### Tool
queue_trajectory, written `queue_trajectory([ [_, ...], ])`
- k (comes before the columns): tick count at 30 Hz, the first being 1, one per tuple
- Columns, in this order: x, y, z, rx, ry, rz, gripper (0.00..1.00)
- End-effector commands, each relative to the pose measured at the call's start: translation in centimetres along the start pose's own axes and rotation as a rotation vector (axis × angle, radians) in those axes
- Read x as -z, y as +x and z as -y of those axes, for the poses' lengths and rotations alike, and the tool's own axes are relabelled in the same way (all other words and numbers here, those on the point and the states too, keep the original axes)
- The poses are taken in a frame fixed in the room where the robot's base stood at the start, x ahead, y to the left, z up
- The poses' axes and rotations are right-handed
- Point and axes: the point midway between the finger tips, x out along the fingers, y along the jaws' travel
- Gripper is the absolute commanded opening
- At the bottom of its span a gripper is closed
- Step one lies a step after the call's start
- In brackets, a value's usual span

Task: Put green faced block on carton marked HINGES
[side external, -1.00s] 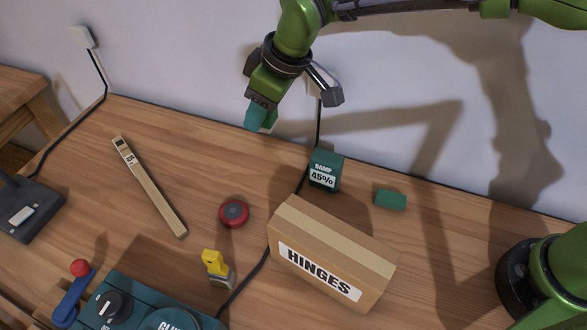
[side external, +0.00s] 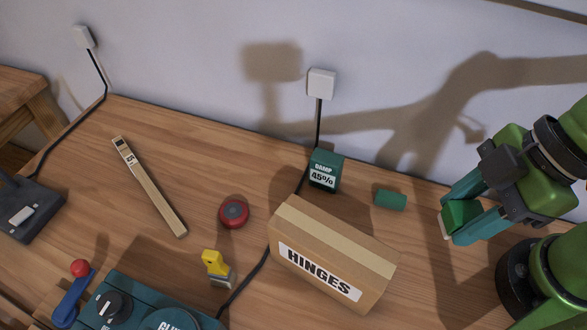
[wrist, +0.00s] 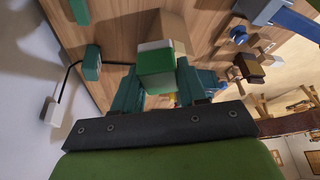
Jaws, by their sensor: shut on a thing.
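My gripper (side external: 468,212) is at the right of the side view, above the desk and close to my base. Its teal fingers are shut on a green block (side external: 461,214) that has a pale side. The block also shows between the fingers in the wrist view (wrist: 158,72), with a white band across it. The brown carton marked HINGES (side external: 318,272) lies on the desk to the left of my gripper, apart from it. Its top is bare. In the wrist view the carton (wrist: 172,27) is partly hidden behind the block.
A black cable runs beside the carton.

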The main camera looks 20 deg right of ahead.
Motion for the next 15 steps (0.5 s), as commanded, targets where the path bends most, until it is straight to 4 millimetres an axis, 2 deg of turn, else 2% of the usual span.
queue_trajectory([
  [2,-0.8,0.5,0.2,0.004,-0.006,0.000,0.08],
  [5,-0.6,1.0,0.2,0.009,-0.017,0.002,0.08],
  [8,0.8,1.7,0.0,0.012,-0.021,0.005,0.08],
  [15,5.7,4.3,-0.8,0.012,-0.021,0.004,0.08],
])
